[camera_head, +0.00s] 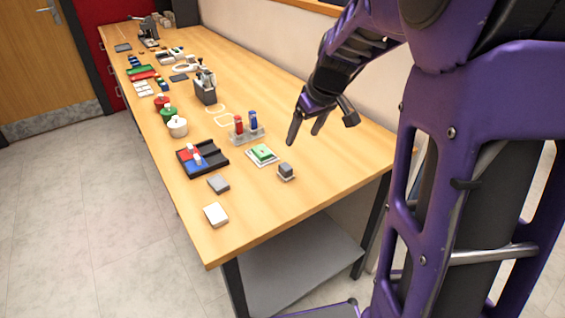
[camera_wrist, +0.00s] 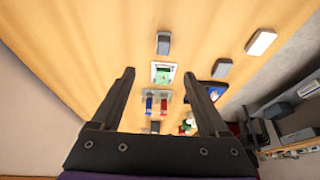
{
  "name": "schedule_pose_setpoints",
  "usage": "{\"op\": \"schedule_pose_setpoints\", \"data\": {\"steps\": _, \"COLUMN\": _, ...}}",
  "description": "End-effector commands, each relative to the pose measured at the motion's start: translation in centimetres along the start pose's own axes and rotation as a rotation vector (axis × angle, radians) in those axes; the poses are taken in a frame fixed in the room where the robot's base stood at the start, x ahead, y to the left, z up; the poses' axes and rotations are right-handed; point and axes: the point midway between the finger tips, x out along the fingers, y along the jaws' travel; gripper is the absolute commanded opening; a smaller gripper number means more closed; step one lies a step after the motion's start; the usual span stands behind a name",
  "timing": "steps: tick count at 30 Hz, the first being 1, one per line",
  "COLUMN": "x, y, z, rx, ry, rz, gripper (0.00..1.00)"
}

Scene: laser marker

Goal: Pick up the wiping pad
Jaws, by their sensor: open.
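No pad is labelled, and I cannot tell for sure which block is the wiping pad. A dark grey block (camera_head: 286,170) sits on a small pale base near the table's right edge; it also shows in the wrist view (camera_wrist: 163,43). A flat grey block (camera_head: 218,184) and a white block (camera_head: 215,214) lie near the front corner; the wrist view shows the grey one (camera_wrist: 222,67) and the white one (camera_wrist: 261,41) at upper right. My gripper (camera_head: 304,134) is open and empty above the table, apart from these blocks, its fingers (camera_wrist: 160,75) wide apart.
A green pad on a white plate (camera_head: 262,153), a clear rack with red and blue markers (camera_head: 247,135) and a black tray (camera_head: 215,158) stand nearby. Several lidded pots (camera_head: 169,115) and a grey holder (camera_head: 205,92) are farther back. Bare wood (camera_head: 245,210) lies at the front.

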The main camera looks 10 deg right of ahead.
Motion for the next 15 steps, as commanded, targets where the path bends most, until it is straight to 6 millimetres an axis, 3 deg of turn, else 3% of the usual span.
{"op": "schedule_pose_setpoints", "data": {"steps": 9, "x": 7.2, "y": -0.1, "z": 0.1, "rx": 0.0, "ry": -0.003, "rz": -0.001, "gripper": 0.78}}
{"op": "schedule_pose_setpoints", "data": {"steps": 15, "x": 10.2, "y": -0.1, "z": 0.0, "rx": 0.0, "ry": 0.0, "rz": 0.0, "gripper": 0.78}}
